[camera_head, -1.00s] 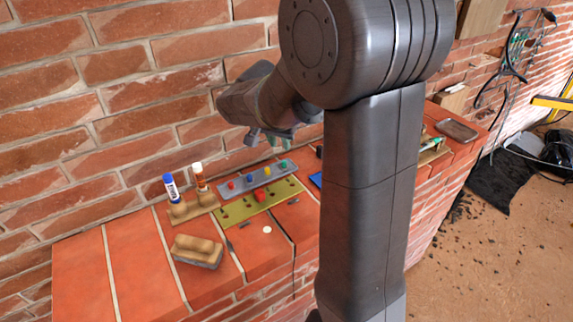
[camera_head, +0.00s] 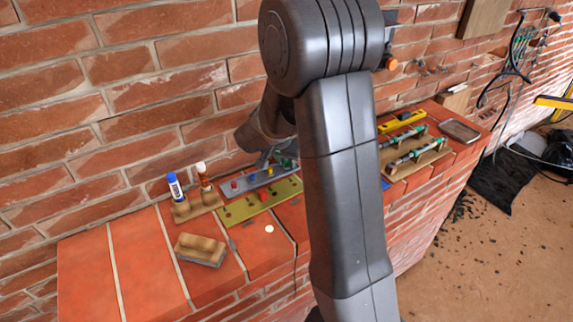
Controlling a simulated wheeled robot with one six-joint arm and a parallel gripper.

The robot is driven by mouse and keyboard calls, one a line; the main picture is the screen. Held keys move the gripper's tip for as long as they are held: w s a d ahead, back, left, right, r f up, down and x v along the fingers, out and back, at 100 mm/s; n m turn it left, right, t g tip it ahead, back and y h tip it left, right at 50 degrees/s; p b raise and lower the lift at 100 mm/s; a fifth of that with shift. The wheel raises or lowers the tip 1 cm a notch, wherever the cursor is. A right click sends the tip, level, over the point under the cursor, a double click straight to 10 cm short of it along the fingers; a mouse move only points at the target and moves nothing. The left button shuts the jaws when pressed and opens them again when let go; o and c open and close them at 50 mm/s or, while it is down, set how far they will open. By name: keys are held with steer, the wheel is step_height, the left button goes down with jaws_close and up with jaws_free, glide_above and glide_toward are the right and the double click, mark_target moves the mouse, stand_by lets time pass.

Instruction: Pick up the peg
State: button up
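Small coloured pegs stand in a grey strip on the brick ledge: a red peg (camera_head: 234,184), a blue one (camera_head: 252,178) and a yellow one (camera_head: 269,171). Another red piece (camera_head: 263,195) sits on the olive-green board with dark holes (camera_head: 238,208), in front of the grey strip (camera_head: 244,188). My gripper (camera_head: 280,162) points down at the right end of the grey strip, partly behind my arm. Its fingers are small and overlap the strip there, so I cannot tell whether they are open or touch a peg.
Left of the boards are a wooden holder (camera_head: 186,209) with a blue-and-white tube (camera_head: 175,187) and a brush-like block (camera_head: 200,249). A white disc (camera_head: 269,229) lies in front. Right of my arm are a yellow level (camera_head: 402,122) and a tool rack (camera_head: 416,157). The brick wall stands close behind.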

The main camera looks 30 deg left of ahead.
jaws_close()
